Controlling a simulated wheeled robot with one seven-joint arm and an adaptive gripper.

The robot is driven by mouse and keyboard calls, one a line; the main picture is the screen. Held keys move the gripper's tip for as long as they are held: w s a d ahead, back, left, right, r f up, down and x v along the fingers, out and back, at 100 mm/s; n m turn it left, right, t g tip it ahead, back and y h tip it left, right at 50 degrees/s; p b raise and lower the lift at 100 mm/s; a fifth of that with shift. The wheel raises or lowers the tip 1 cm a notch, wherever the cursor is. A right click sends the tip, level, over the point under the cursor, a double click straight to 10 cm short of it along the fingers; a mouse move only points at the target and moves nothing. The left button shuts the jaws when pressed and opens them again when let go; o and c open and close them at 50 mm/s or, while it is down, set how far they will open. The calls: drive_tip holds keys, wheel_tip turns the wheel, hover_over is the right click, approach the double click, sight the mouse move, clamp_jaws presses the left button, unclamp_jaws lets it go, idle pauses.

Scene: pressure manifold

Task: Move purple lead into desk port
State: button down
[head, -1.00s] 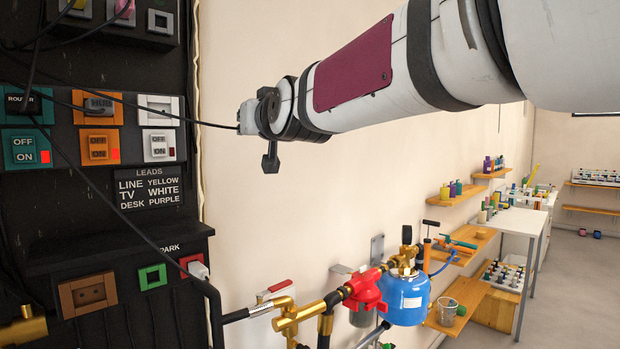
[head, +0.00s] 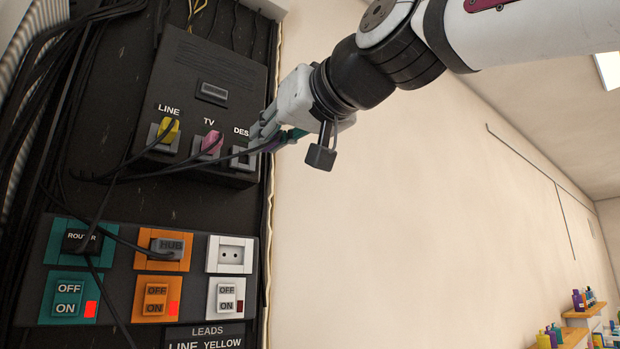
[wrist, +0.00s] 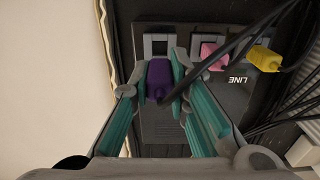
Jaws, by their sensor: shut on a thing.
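My gripper (head: 272,138) is shut on the purple lead (wrist: 158,80), with a teal-padded finger on each side in the wrist view. Only a purple sliver of the lead (head: 268,147) shows in the head view, its black cable running left. The desk port (head: 243,157) is a pale square frame at the right of the upper box, its label partly hidden by the gripper. It shows just beyond the lead in the wrist view (wrist: 158,43). The lead's front end overlaps the port's near edge there; I cannot tell whether they touch.
A pink plug (head: 208,146) sits in the TV port and a yellow plug (head: 170,131) in the LINE port. Black cables cross the board below them. Below is a panel with router and hub plugs, a white socket (head: 232,254) and switches. Bare wall lies to the right.

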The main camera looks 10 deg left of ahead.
drive_tip(key=shift+x, duration=2.15)
drive_tip(key=shift+w+a, duration=0.35)
drive_tip(key=shift+a, duration=0.05)
idle(1.7)
drive_tip(key=c, duration=1.4)
unclamp_jaws()
drive_tip(key=shift+c, duration=0.2)
drive_tip(key=shift+d, duration=0.1)
